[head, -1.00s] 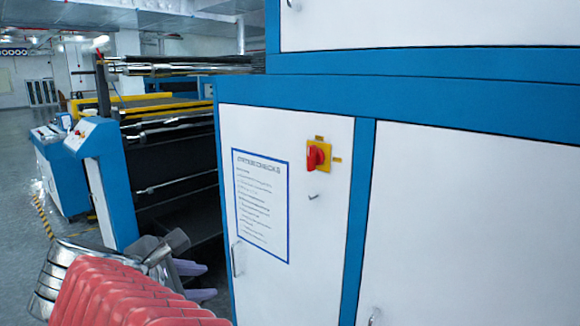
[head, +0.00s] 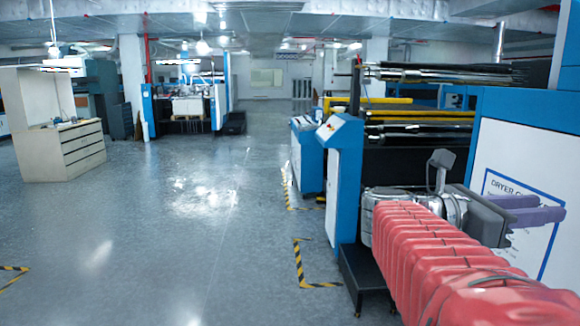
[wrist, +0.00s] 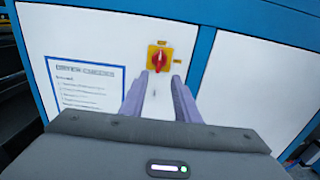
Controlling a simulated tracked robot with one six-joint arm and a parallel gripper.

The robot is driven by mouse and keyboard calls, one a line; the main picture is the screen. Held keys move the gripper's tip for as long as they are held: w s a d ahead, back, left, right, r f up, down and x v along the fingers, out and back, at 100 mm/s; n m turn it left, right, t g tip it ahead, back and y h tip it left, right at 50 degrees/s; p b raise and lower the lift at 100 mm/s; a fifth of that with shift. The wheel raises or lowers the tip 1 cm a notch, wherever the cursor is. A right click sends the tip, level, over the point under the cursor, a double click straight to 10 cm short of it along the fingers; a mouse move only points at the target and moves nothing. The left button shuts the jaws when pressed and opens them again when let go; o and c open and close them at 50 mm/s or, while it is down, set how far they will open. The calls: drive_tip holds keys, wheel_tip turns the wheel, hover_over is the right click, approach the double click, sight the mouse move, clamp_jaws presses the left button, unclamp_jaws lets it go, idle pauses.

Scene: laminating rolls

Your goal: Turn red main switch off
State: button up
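The red main switch (wrist: 159,57) sits on a yellow plate on a white cabinet door, upper middle of the wrist view. Its handle looks roughly upright. My gripper (wrist: 160,77) is open and empty. Its two purple fingers point at the door, tips apart, just below and to either side of the switch. I cannot tell how far the tips are from the door. In the head view my gripper (head: 550,208) is at the right, in front of the cabinet. The switch is outside that view.
A blue-framed notice (wrist: 88,85) is on the door left of the switch. In the head view, a roller machine (head: 400,130) stands left of the cabinet. Open grey floor (head: 190,230) with striped markings lies to the left, with a drawer cabinet (head: 80,150) beyond.

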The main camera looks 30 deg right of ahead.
drive_tip(key=shift+d, duration=0.1)
drive_tip(key=x, duration=1.3)
drive_tip(key=shift+s+d, duration=0.2)
drive_tip(key=shift+c, duration=0.5)
clamp_jaws()
